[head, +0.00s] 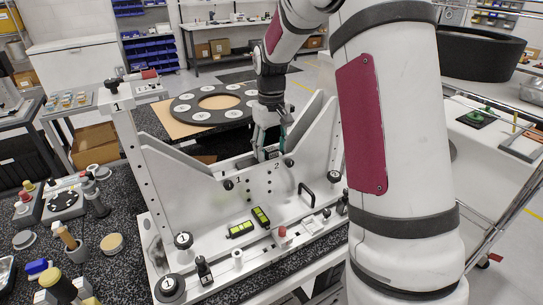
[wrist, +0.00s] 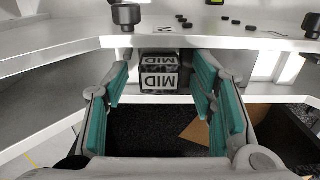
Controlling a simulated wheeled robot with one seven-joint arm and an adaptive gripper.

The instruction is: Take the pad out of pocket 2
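The white fixture (head: 205,185) stands on the speckled bench, with the printed labels 1 and 2 on its front plate. My gripper (head: 267,148) is low behind that plate, just above label 2. In the wrist view my gripper (wrist: 162,88) is open, its teal-lined fingers apart. A dark block with white labels reading MID (wrist: 160,72), probably the pad, lies ahead between the fingertips, with gaps visible at both sides. It sits at the fixture's pale edge. In the head view the plate and my fingers hide most of this spot.
Sloped white walls rise on both sides of my gripper. Black knobs (wrist: 126,14) stand on the fixture close ahead. Two yellow-green displays (head: 240,229) and a black handle (head: 306,194) are on its front base. Tools and jars crowd the bench at left.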

